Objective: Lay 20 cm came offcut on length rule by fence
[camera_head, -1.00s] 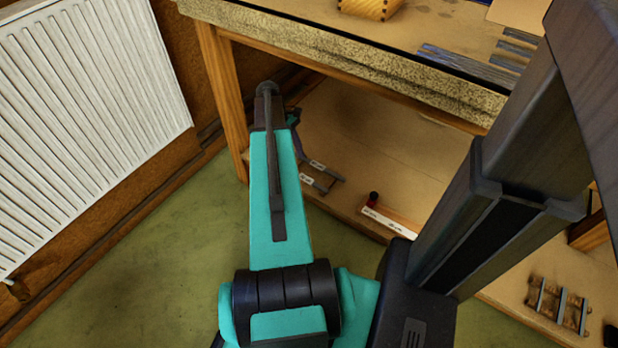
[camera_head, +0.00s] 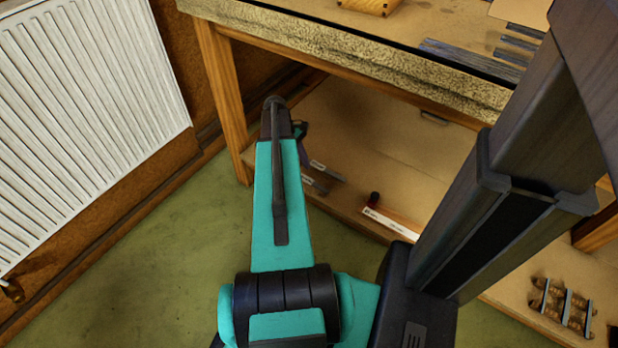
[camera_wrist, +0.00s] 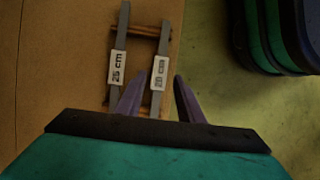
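The 20 cm came offcut (camera_wrist: 156,88) is a grey strip with a white label, blurred but seeming to read 20 cm. It lies beside the longer 25 cm offcut (camera_wrist: 121,40), nearer the shelf edge. In the head view the 20 cm offcut (camera_head: 314,186) is the lower strip on the low shelf. My gripper (camera_wrist: 161,76) is open and empty, its purple fingers pointing toward the 20 cm offcut; contact cannot be told. In the head view my arm mostly hides it.
Both offcuts lie across thin wooden strips (camera_wrist: 150,31) on the low shelf (camera_head: 400,150). The table top (camera_head: 450,30) overhangs the shelf, with a wooden leg (camera_head: 222,90) at left. A radiator (camera_head: 85,120) stands at left. A rack (camera_head: 562,306) sits at right. Green floor lies in front.

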